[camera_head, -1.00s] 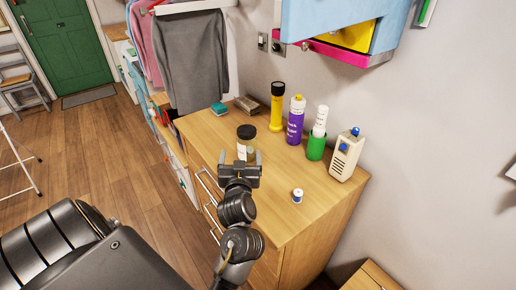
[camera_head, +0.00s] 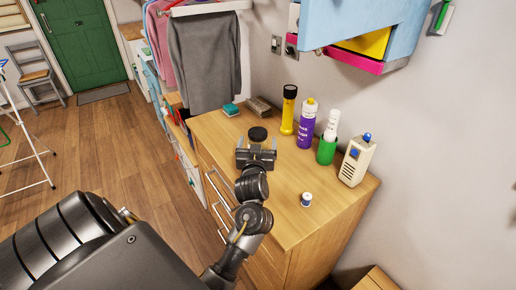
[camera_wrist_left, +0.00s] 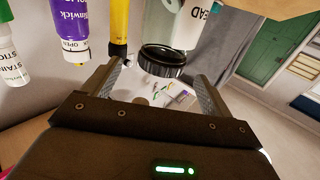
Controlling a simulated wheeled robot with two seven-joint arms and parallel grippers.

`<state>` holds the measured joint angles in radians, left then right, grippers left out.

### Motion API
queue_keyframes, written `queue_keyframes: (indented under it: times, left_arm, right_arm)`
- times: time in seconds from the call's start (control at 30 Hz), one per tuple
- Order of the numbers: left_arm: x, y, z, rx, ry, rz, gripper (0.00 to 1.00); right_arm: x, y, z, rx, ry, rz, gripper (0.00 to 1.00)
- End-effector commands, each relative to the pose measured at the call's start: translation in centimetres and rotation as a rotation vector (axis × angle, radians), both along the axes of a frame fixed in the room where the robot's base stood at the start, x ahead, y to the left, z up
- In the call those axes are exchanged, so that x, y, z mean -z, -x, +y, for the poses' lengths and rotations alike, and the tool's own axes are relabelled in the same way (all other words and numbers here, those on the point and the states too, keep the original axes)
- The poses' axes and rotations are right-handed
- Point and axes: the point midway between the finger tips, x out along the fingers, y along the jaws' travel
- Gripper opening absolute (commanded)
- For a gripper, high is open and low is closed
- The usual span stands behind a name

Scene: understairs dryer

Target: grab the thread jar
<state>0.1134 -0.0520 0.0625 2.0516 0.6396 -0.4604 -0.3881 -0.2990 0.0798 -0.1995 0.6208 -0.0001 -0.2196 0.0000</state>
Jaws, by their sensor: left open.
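The thread jar has a black lid (camera_head: 258,134) and stands upright on the wooden dresser top; its body is mostly hidden behind my gripper in the head view. In the left wrist view, which is upside down, its black ribbed lid (camera_wrist_left: 164,59) and pale label ending in "EAD" (camera_wrist_left: 192,22) show. My left gripper (camera_head: 258,145) is open and empty, its fingers pointing at the jar. In the wrist view the lid appears between the two fingertips (camera_wrist_left: 156,72); I cannot tell whether they touch it. My right gripper is out of view.
A teal sponge (camera_head: 231,109) and a brush-like block (camera_head: 258,105) lie behind the jar.

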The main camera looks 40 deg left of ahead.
Motion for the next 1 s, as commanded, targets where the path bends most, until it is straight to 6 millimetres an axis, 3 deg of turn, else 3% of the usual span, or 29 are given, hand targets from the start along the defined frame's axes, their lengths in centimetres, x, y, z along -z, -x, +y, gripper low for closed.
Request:
queue_keyframes:
  times: [0.23, 0.53, 1.0]
  left_arm:
    - [0.0, -2.7, 2.1, 0.0, -0.002, 0.0, 0.85]
    - [0.1, -3.0, 2.4, 0.0, -0.001, 0.001, 0.85]
    - [0.1, -3.0, 2.4, 0.0, 0.0, 0.0, 0.24]
  right_arm:
    - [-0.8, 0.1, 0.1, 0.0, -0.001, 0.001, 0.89]
    - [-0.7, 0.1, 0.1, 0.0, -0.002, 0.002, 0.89]
    - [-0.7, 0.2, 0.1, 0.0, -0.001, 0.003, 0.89]
